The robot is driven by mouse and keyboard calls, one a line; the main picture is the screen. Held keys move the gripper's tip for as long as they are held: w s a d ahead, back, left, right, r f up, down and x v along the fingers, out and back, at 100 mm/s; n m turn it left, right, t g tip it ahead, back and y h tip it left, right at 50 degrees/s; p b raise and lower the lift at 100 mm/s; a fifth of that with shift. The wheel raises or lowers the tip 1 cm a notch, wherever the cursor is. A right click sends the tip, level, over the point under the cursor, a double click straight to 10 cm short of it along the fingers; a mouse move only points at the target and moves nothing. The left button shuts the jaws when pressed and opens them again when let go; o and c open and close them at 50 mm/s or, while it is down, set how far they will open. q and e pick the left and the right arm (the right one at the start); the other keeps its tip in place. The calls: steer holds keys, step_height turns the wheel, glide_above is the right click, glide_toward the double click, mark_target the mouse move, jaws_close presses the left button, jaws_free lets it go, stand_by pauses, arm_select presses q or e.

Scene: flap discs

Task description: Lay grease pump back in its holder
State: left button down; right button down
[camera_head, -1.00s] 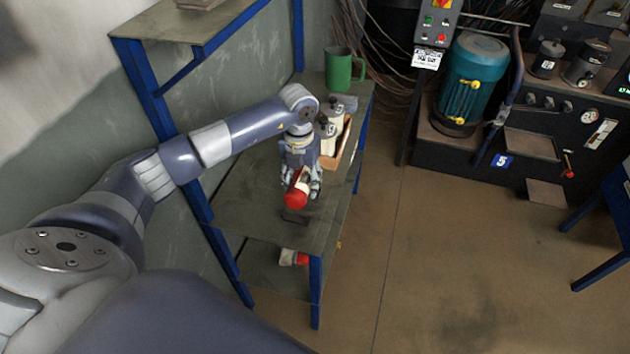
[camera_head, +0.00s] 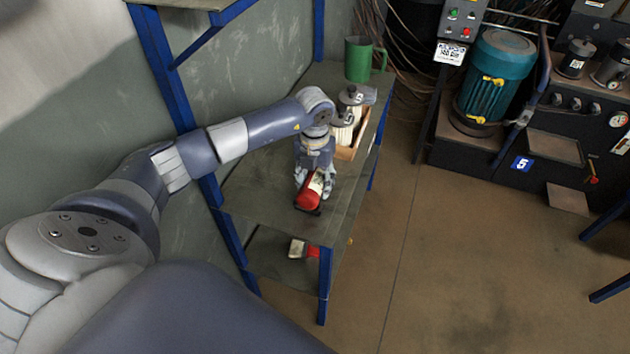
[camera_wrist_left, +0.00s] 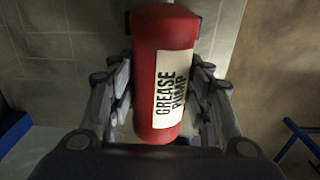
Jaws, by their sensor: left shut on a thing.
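The grease pump (camera_head: 308,197) is a red cylinder with a white label reading GREASE PUMP. My left gripper (camera_head: 314,183) is shut around it above the grey shelf. In the left wrist view the pump (camera_wrist_left: 153,75) lies lengthwise between the two fingers (camera_wrist_left: 162,100). A small dark holder (camera_head: 314,212) on the shelf shows just below the pump's red end and is mostly hidden by it. I cannot tell whether the pump touches the holder. My right gripper is not in view.
A wooden box (camera_head: 352,148) with several bottles stands just behind the gripper. A green mug (camera_head: 359,60) is at the shelf's far end. A red and white item (camera_head: 302,249) lies on the lower shelf. Blue posts (camera_head: 326,285) edge the shelving.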

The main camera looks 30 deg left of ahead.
arm_select(q)
steer(key=shift+f+b, duration=0.35)
steer(key=shift+f, duration=0.1)
steer(key=c, duration=0.7)
jaws_free()
steer(key=shift+c, duration=0.2)
